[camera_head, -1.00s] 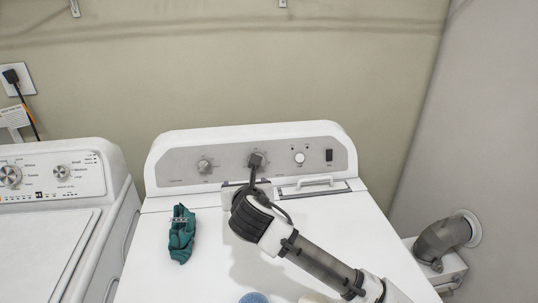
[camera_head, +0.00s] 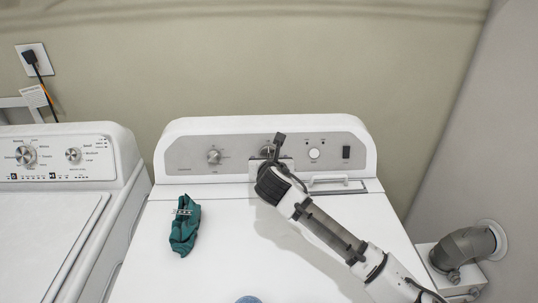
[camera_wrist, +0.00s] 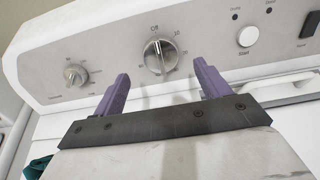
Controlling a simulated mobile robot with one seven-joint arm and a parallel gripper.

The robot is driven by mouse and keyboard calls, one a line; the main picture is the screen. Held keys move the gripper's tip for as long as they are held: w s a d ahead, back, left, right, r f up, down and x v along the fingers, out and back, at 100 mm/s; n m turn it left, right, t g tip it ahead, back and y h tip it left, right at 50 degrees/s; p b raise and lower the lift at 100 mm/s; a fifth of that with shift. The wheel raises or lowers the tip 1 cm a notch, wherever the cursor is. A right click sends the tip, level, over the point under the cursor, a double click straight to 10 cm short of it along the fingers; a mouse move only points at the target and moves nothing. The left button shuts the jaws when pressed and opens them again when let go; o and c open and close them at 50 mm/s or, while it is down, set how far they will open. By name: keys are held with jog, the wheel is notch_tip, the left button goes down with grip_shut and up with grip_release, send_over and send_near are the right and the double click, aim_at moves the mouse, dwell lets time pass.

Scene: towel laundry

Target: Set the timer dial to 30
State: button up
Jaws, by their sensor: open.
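The timer dial (camera_wrist: 157,56) is a round silver knob on the dryer's grey control panel, with "Off" printed above it and number marks around it. In the wrist view it sits just beyond and between the two purple fingers of my gripper (camera_wrist: 160,88), which are open and apart from it. In the head view my gripper (camera_head: 277,150) is in front of the panel's middle and mostly covers the timer dial (camera_head: 267,150). The dial's exact pointer setting is too small to read.
A second knob (camera_head: 214,156) is left of the dial; a round white button (camera_head: 314,154) and a dark switch (camera_head: 346,152) are right. A teal cloth (camera_head: 185,225) lies on the dryer top (camera_head: 220,270). A washer (camera_head: 50,225) stands left.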

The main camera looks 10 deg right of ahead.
aim_at(269, 155)
jog(key=p+x, duration=0.1)
jog(key=x, duration=0.5)
jog(key=c, duration=0.9)
jog(key=shift+c, duration=0.2)
